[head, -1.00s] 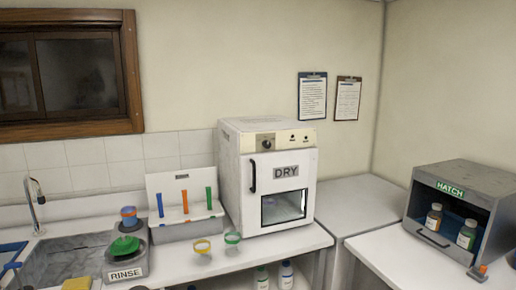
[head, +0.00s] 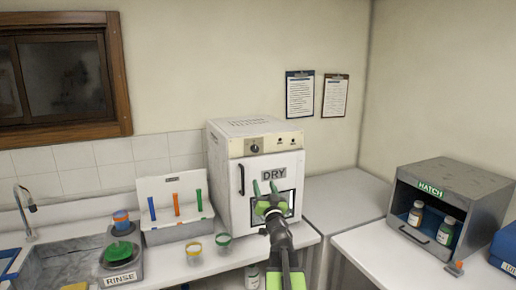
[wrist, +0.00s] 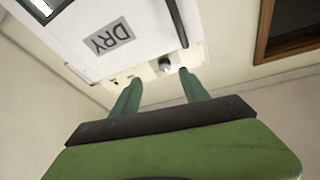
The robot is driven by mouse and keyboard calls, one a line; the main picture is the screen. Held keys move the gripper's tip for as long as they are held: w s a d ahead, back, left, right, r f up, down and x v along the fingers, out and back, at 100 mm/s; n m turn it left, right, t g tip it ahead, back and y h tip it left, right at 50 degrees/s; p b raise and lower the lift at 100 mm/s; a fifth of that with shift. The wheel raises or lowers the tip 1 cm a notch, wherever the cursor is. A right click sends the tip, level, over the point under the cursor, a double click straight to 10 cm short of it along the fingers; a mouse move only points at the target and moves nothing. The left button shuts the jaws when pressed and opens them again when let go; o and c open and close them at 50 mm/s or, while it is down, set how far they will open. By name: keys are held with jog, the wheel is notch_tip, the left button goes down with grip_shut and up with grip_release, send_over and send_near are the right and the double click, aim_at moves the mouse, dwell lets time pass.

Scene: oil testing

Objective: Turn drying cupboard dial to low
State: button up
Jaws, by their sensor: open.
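The white drying cupboard (head: 232,172) labelled DRY stands on the counter with its door closed. Its black round dial (head: 254,148) is at the left of the beige panel above the door. The dial also shows in the wrist view (wrist: 165,66), upside down, between my finger directions and some way beyond the tips. My gripper (head: 264,187) is open and empty, in front of the door below the panel. Its green fingers are apart in the wrist view (wrist: 158,78). The dial's setting is too small to read.
A dark vertical door handle (head: 241,180) is left of my gripper. Two cups, one yellow-rimmed (head: 194,250) and one green-rimmed (head: 224,241), stand on the counter in front. A tube rack (head: 176,212) and the RINSE unit (head: 121,262) are left. The HATCH box (head: 440,205) is right.

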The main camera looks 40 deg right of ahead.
aim_at(256, 150)
jog(key=shift+n+t+y, duration=0.3)
jog(key=shift+n+t, duration=0.1)
jog(key=shift+t, duration=0.2)
jog(key=p+x, duration=0.2)
jog(key=x, duration=0.3)
jog(key=s+r+p+x, duration=0.1)
jog(key=p+x, duration=0.1)
jog(key=x, duration=0.4)
jog(key=r+p+x, duration=0.1)
jog(key=p+x, duration=0.1)
jog(key=x, duration=0.4)
jog(key=shift+s+d+r, duration=0.1)
jog(key=shift+d, duration=0.2)
